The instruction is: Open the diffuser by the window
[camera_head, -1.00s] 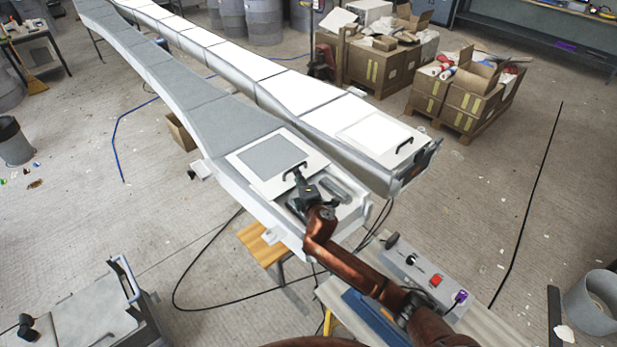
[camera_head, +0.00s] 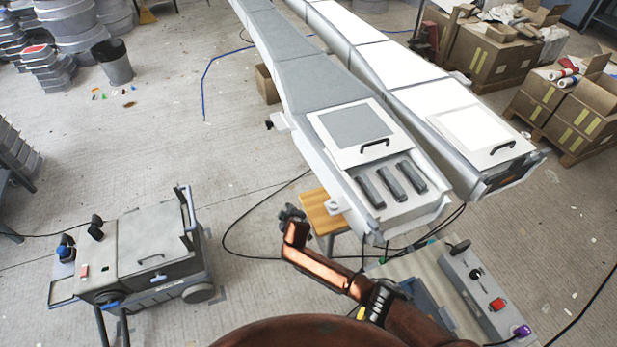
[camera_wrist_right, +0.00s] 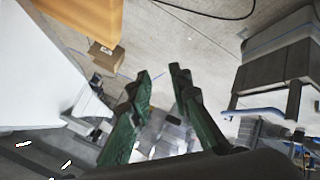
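No window shows, and I cannot tell which thing is the diffuser. A long grey mould-like body (camera_head: 312,84) has a square white-rimmed panel (camera_head: 355,128) with a black handle (camera_head: 374,145) at its near end. The panel lies flat, with several dark bars in front of it. A long white body beside it has a similar panel (camera_head: 474,135) and handle (camera_head: 502,147). A grey cart (camera_head: 150,238) with a handled lid stands at lower left. My right gripper (camera_head: 291,213) is near the grey body's end, left of it, apart from the handle. Its green fingers (camera_wrist_right: 160,75) are apart and empty. My left gripper is out of view.
A wooden stool (camera_head: 322,212) stands under the grey body's end. A bench with a control box (camera_head: 487,292) and red button is at lower right. Cables cross the floor. Cardboard boxes (camera_head: 490,55) stand on pallets at upper right. Floor between cart and grey body is mostly open.

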